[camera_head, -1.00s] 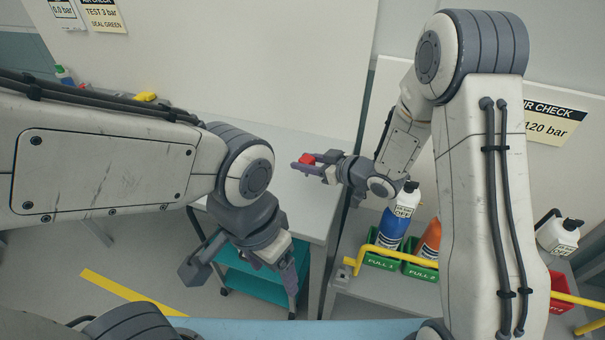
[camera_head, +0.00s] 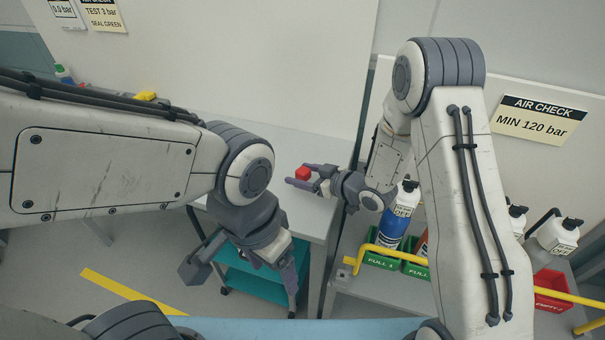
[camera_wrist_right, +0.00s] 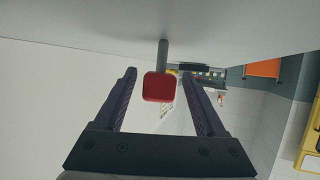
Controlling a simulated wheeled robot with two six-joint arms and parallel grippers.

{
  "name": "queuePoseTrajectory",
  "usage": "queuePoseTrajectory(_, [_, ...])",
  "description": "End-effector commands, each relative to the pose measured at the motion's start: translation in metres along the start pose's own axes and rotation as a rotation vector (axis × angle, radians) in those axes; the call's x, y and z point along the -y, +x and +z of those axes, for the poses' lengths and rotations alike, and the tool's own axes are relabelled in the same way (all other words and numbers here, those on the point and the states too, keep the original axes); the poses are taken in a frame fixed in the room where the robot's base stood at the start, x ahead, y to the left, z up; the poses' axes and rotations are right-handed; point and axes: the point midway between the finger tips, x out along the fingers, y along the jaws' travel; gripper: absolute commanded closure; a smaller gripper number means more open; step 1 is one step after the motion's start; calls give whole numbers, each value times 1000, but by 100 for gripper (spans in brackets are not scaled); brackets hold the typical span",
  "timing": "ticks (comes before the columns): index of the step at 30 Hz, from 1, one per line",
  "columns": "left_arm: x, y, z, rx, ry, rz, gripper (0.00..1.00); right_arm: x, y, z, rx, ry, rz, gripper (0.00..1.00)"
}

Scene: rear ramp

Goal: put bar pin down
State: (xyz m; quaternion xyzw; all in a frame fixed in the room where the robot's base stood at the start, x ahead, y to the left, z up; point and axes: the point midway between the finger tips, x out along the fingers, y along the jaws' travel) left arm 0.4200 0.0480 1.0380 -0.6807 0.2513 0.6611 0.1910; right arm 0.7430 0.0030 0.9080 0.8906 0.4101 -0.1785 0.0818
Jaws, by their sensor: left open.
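The bar pin has a red block head (camera_head: 302,173) and a thin grey shaft, which shows in the right wrist view (camera_wrist_right: 163,54). It is over or on the grey bench top (camera_head: 232,130) near its right end; I cannot tell whether it touches. My right gripper (camera_head: 305,176) is open around the pin, with a gap on each side of the red head (camera_wrist_right: 158,87) in the wrist view. The shaft points away from the gripper. My left gripper (camera_head: 242,284) is open and empty, low in front of the bench.
A yellow object (camera_head: 146,96) and a small bottle (camera_head: 64,75) are at the bench's back left. Right of the bench, a lower table holds a blue cylinder (camera_head: 391,228) in a green bin (camera_head: 381,262), a red bin (camera_head: 553,284) and a yellow rail (camera_head: 385,254).

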Motion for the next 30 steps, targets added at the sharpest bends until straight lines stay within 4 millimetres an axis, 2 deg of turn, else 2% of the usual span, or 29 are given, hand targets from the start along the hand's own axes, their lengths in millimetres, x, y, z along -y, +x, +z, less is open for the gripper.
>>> queuePoseTrajectory(11, [0, -2, 0, 0, 0, 0, 23, -1, -6, -3, 0, 1, 2, 28])
queuePoseTrajectory(14, [0, 0, 0, 0, 0, 0, 23, -2, -22, -3, 0, 1, 4, 28])
queuePoseTrajectory(24, [0, 7, 0, 0, 0, 0, 23, -1, -94, -3, -1, 1, 5, 28])
queuePoseTrajectory(30, [0, 7, 0, 0, 0, 0, 23, -1, -117, -3, 0, 0, 2, 28])
